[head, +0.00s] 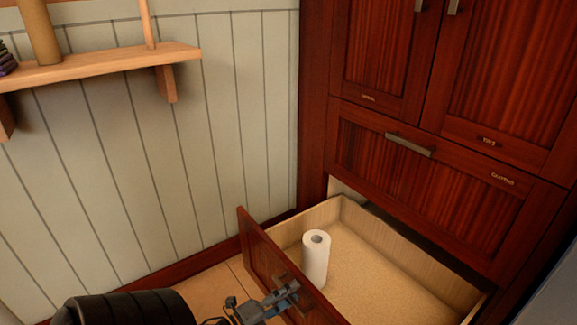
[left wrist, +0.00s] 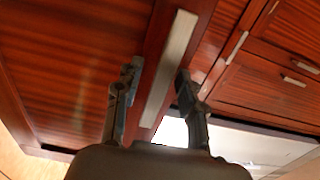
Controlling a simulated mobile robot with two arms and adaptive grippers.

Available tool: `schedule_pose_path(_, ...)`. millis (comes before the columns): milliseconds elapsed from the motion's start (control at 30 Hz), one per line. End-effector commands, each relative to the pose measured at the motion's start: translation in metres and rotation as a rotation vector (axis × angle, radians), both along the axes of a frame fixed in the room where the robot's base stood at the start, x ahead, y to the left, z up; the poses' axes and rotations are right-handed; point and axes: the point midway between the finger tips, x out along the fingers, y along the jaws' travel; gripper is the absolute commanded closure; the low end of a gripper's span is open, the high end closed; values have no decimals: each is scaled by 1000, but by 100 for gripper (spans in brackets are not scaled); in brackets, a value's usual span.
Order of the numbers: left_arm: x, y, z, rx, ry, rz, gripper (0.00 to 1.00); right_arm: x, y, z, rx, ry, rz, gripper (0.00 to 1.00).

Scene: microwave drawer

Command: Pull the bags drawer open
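The lowest drawer of the red-brown wooden cabinet stands open in the head view; its front panel (head: 262,250) is tilted in the picture and its pale inside (head: 395,240) shows. Its label is not visible, so I cannot read whether it says bags. My left gripper (head: 286,296) is at the outer side of this front. In the left wrist view the two fingers (left wrist: 158,75) are spread apart, with a light metal bar handle (left wrist: 170,65) running between them. The right finger looks close to the bar; contact is unclear. My right gripper is not in view.
A white paper roll (head: 315,258) stands upright inside the open drawer. Above it is a shut drawer with a metal handle (head: 410,145), and cabinet doors (head: 390,50) higher up. A panelled wall (head: 170,130) with a wooden shelf (head: 100,66) is at the left.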

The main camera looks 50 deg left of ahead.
Motion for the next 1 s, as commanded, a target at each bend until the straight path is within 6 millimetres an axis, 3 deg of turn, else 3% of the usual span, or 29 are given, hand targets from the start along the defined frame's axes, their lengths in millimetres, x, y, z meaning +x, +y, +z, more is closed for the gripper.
schedule_pose_path(267,-11,1,0,-1,1,2,60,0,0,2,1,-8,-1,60)
schedule_pose_path(700,-97,8,-1,-1,3,2,60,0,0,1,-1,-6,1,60)
schedule_pose_path(1000,-120,10,0,0,0,1,60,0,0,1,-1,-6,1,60)
